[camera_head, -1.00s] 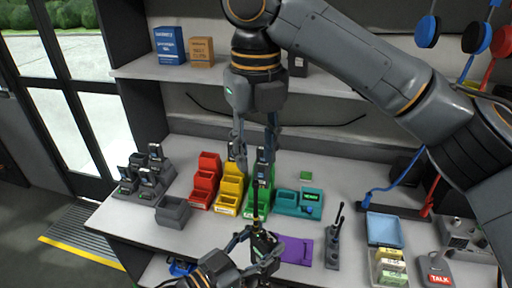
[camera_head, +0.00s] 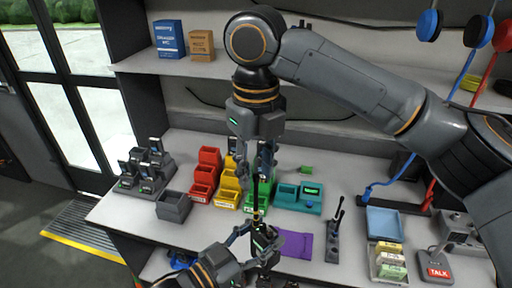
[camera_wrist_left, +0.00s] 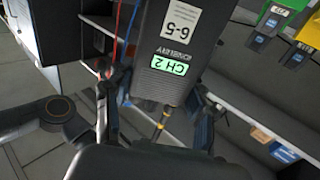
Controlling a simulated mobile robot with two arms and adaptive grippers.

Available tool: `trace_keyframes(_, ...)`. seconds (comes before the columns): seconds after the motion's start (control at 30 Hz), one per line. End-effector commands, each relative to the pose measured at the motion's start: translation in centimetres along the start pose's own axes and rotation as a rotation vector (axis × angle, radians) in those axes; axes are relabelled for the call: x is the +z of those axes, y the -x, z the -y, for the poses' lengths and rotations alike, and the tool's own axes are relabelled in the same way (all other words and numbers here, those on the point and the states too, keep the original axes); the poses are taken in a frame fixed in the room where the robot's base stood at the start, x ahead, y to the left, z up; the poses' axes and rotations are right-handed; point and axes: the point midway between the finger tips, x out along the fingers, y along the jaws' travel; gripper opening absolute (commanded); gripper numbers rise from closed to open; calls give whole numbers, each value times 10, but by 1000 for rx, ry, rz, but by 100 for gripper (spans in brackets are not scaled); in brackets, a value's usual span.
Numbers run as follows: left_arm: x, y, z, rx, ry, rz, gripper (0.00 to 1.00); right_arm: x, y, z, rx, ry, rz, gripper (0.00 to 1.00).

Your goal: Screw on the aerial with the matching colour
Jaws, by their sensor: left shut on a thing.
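My left gripper (camera_head: 262,245) is shut on a black radio (camera_head: 263,240) in front of the bench. In the left wrist view the radio (camera_wrist_left: 175,45) shows upside down, with a green "CH 2" display and a white "6-5" label. A thin black aerial with a yellow band (camera_head: 256,212) stands upright at the radio's top; the band also shows in the left wrist view (camera_wrist_left: 158,125). My right gripper (camera_head: 265,172) points down just above, its fingertips by the aerial's upper part. Whether it grips the aerial cannot be told.
Red (camera_head: 207,172), yellow (camera_head: 229,185) and green bins stand behind the grippers. A teal tray (camera_head: 287,194), purple mat (camera_head: 296,242), upright black aerial stand (camera_head: 334,240), blue tray (camera_head: 384,225) and talk unit (camera_head: 437,268) lie to the right. Radios (camera_head: 147,172) stand left.

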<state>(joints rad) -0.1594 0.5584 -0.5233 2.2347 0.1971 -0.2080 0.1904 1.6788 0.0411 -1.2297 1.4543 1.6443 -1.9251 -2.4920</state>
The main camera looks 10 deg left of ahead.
Motion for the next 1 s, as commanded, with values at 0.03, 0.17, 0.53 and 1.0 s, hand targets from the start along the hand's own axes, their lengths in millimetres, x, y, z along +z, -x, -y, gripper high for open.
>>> trace_keyframes(0.03, -2, 0, 0, 0, -1, -4, 0, 0, -11, 0, -1, 0, -2, 35)
trace_keyframes(0.17, -2, 0, 0, 0, -1, -4, 0, 0, -34, 0, -1, -1, -2, 35)
trace_keyframes(0.53, -2, 0, 0, 0, -1, -4, 0, 0, -65, 0, -1, -1, 1, 35)
trace_keyframes(1.0, -2, 0, 0, 0, -1, -4, 0, 0, -66, 0, -1, -1, 1, 0)
